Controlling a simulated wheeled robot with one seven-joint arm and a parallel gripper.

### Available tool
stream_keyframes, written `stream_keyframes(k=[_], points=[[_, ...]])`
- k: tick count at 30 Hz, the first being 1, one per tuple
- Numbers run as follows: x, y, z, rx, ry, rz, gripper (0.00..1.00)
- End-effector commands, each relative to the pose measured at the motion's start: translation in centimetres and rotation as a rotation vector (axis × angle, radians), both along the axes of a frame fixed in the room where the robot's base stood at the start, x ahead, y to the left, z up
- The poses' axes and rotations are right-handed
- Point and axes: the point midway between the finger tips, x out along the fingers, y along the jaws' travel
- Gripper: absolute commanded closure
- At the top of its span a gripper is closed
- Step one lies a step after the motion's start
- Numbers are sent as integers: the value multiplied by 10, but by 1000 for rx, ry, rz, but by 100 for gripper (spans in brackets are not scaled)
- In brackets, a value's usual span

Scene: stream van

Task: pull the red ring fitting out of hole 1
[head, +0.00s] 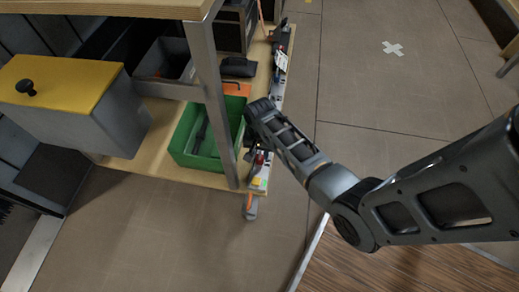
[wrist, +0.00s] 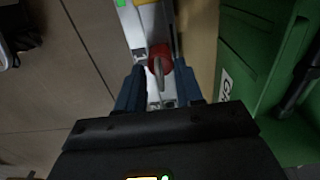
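The red ring fitting (wrist: 160,57) sits on a narrow pale bar (wrist: 140,28), with a grey pin or tongue in its middle. In the head view a small red part (head: 259,158) shows on the bar near its front end, below my wrist. My gripper (wrist: 159,82) is open, with one dark blue finger on each side of the bar. The fitting lies between the fingertips or just past them; I cannot tell whether they touch it. In the head view my fingers are hidden behind my arm. Hole 1 and its number cannot be made out.
A green crate (wrist: 262,50) stands close beside the bar, on the right in the wrist view; it also shows in the head view (head: 183,154). A metal shelf post (head: 213,95) rises beside my wrist. A yellow-lidded box (head: 62,83) is at left. Open floor lies right.

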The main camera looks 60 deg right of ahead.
Motion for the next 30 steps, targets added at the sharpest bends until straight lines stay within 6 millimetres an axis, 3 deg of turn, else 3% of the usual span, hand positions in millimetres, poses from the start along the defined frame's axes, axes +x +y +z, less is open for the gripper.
stream_keyframes(k=[8, 20, 26, 27, 30], points=[[0, 0, -2, 0, 0, 0, 64], [0, 0, -1, 0, 0, 0, 100], [0, 0, -1, 0, 0, 0, 100], [0, 0, -1, 0, 0, 0, 91], [0, 0, -1, 0, 0, 0, 100]])
